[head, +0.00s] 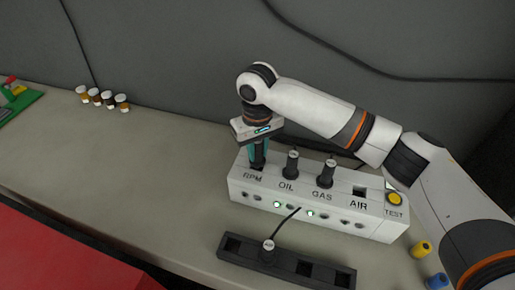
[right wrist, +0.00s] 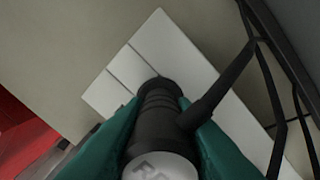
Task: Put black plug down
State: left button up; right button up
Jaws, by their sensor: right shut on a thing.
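My right gripper (head: 257,155) points down over the RPM end of the white socket box (head: 310,203). Its teal fingers are shut on a black plug (right wrist: 158,125), seen from above in the right wrist view, with a pale cap whose lettering is partly cut off. The plug's lower end is at the RPM socket; I cannot tell whether it is seated. A black plug stands in the OIL socket (head: 291,165) and another in the GAS socket (head: 326,173). The AIR socket (head: 359,191) is empty. A further plug (head: 268,250) stands in the black rack (head: 232,246). My left gripper is out of view.
A yellow TEST button (head: 395,199) is on the box's right end. Yellow (head: 421,249) and blue (head: 437,281) pieces lie at the right.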

jog(key=shift+f, duration=0.4)
jog(key=shift+s, duration=0.15)
jog(key=shift+f, duration=0.3)
jog(key=o, duration=0.8)
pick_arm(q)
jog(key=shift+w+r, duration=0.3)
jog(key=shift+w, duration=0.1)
pick_arm(e)
jog(key=shift+o, duration=0.2)
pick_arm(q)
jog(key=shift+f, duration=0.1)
pick_arm(e)
jog(key=shift+r, duration=0.1)
